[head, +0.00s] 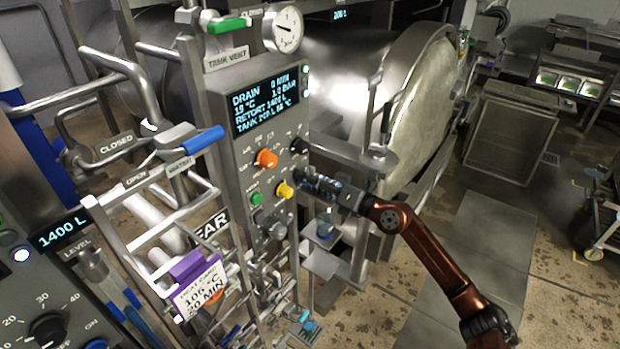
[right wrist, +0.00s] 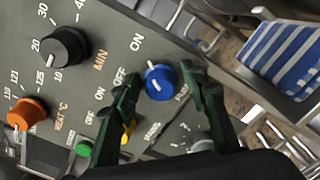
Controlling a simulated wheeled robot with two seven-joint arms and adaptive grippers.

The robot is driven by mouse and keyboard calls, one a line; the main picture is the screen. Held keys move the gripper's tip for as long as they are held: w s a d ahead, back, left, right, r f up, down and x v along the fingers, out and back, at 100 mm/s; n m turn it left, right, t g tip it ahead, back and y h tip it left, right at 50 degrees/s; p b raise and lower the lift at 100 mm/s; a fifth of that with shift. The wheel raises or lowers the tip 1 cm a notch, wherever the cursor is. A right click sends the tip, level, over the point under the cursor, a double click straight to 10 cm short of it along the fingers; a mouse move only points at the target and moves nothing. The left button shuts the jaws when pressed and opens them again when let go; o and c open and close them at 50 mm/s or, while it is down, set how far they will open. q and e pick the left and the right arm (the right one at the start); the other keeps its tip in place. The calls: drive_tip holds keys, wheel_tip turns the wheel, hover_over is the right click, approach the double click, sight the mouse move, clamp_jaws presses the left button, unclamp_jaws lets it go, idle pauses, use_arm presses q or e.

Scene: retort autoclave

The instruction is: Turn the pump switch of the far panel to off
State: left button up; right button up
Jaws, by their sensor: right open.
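In the right wrist view, my open right gripper (right wrist: 161,72) has one dark green finger on each side of a blue switch knob (right wrist: 160,84). The knob's white mark points towards ON; OFF is printed to its left. The label beside it is partly covered and seems to read PUMP. I cannot tell whether the fingers touch the knob. In the head view the gripper hides this knob. My left gripper is out of view.
Close by are a yellow knob (head: 285,190), an orange knob (head: 266,158), a green button (head: 256,198) and a black knob (right wrist: 64,46). A pipe rack (head: 190,235) stands left of the panel. The steel retort door (head: 425,85) is behind.

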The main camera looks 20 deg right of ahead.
drive_tip(key=shift+c, duration=0.5)
clamp_jaws()
drive_tip(key=shift+n, duration=0.3)
drive_tip(key=n+b, duration=0.4)
drive_tip(key=n, duration=0.1)
drive_tip(key=shift+f+n, duration=0.15)
drive_tip(key=shift+n, duration=0.15)
drive_tip(key=n+b, duration=0.3)
drive_tip(key=shift+a+n, duration=0.1)
drive_tip(key=shift+n, duration=0.3)
drive_tip(key=shift+s+n+b, duration=0.1)
drive_tip(key=shift+n+b, duration=0.75)
drive_tip(key=shift+n, duration=0.15)
